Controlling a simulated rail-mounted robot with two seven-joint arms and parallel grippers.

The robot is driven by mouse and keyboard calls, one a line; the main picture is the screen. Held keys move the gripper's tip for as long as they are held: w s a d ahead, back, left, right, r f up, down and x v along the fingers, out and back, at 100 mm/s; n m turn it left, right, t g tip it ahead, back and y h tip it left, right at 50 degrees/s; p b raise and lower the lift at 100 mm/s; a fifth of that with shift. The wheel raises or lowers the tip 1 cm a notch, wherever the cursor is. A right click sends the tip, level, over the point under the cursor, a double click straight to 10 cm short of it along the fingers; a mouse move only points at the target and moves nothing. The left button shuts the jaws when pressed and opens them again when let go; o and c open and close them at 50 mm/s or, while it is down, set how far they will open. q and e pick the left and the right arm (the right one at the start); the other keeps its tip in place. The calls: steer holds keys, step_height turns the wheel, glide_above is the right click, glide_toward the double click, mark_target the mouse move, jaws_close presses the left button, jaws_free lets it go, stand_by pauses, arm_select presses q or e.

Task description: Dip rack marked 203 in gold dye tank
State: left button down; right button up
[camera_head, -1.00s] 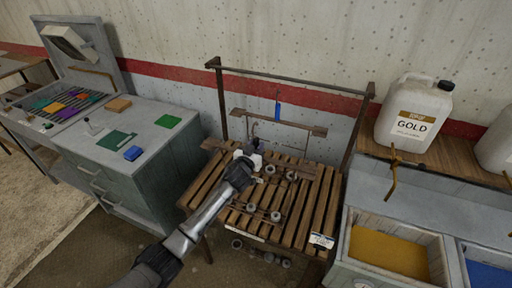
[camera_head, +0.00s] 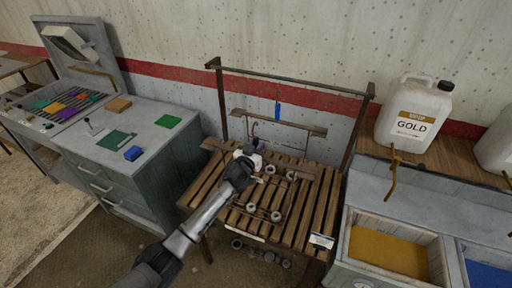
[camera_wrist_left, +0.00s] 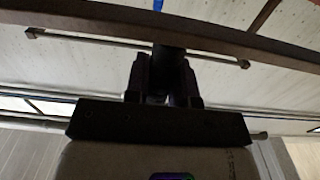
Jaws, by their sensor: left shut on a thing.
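My left gripper (camera_head: 257,160) reaches in from the left over a slatted wooden stand. It is shut on a thin dark part of a rack with a brown crossbar (camera_head: 290,125), wire rods and several grey round pieces. In the left wrist view the gripper's fingers (camera_wrist_left: 163,85) close on a dark post below a long bar (camera_wrist_left: 110,22). No number is readable on the rack. A narrow blue tag (camera_head: 278,111) shows near the crossbar. The gold dye tank (camera_head: 390,253) is at the lower right, filled with yellow-gold dye. My right gripper is not in view.
The slatted stand (camera_head: 318,205) has a metal frame with a top rail (camera_head: 300,80). A blue dye tank (camera_head: 488,275) is right of the gold one. A GOLD jug (camera_head: 414,115) stands on a shelf behind. A grey cabinet (camera_head: 150,165) is at the left.

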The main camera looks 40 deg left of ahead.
mark_target(255, 142)
arm_select(q)
steer(key=shift+r+p, duration=1.2)
steer(key=shift+r, duration=0.4)
steer(key=shift+s, duration=0.1)
steer(key=shift+s+d+p, duration=0.15)
steer(key=shift+s+p, duration=0.35)
steer(key=shift+p+v, duration=1.2)
steer(key=shift+v, duration=1.15)
steer(key=shift+p+v, duration=0.65)
steer(key=shift+v, duration=0.8)
steer(key=shift+s, duration=0.1)
